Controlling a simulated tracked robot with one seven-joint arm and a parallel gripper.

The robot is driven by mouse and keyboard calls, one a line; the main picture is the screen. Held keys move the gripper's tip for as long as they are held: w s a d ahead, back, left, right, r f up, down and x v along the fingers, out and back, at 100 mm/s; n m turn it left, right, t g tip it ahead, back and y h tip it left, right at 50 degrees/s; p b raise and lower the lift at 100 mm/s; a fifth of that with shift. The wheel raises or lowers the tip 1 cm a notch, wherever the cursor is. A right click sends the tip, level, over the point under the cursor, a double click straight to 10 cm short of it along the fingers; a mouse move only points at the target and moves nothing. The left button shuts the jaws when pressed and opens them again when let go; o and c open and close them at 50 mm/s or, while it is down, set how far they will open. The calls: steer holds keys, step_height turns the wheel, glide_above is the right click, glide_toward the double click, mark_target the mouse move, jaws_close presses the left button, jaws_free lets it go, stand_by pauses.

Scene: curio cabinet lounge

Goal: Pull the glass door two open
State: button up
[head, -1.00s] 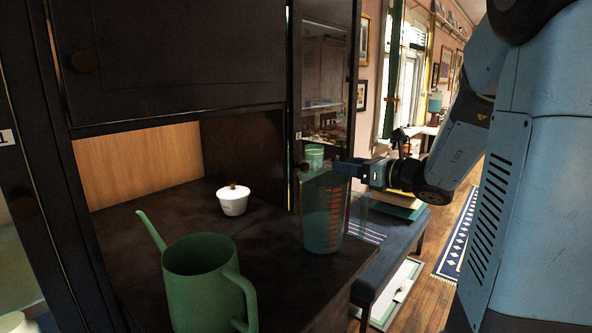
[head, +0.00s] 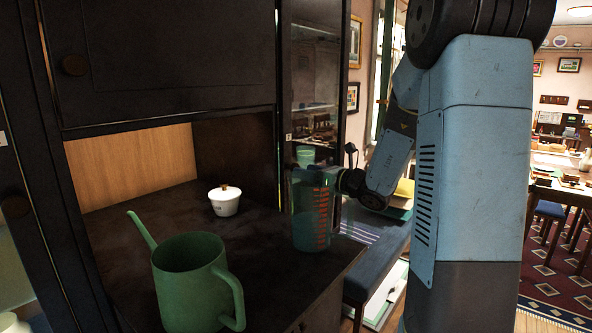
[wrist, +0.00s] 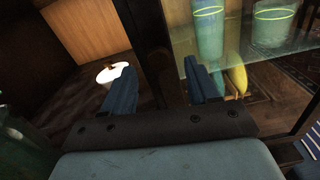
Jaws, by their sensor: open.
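The glass door two (head: 315,90) is a tall dark-framed glass panel at the right of the cabinet, with a small white label on its frame. A thin bright line runs down its left edge; I cannot tell whether it is ajar. In the wrist view, its dark frame (wrist: 145,35) rises beyond my gripper (wrist: 162,88). The two blue fingers are apart, one on each side of a dark, blurred part that may be the knob. I cannot tell whether they touch it. In the head view, the clear measuring jug largely hides my gripper.
The measuring jug (head: 312,215) with red marks stands on the dark counter, close in front of my gripper. A green watering can (head: 190,290) and a white lidded pot (head: 224,203) are also on the counter. A blue bench (head: 375,255) stands to the right.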

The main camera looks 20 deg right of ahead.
steer(key=shift+x, duration=2.6)
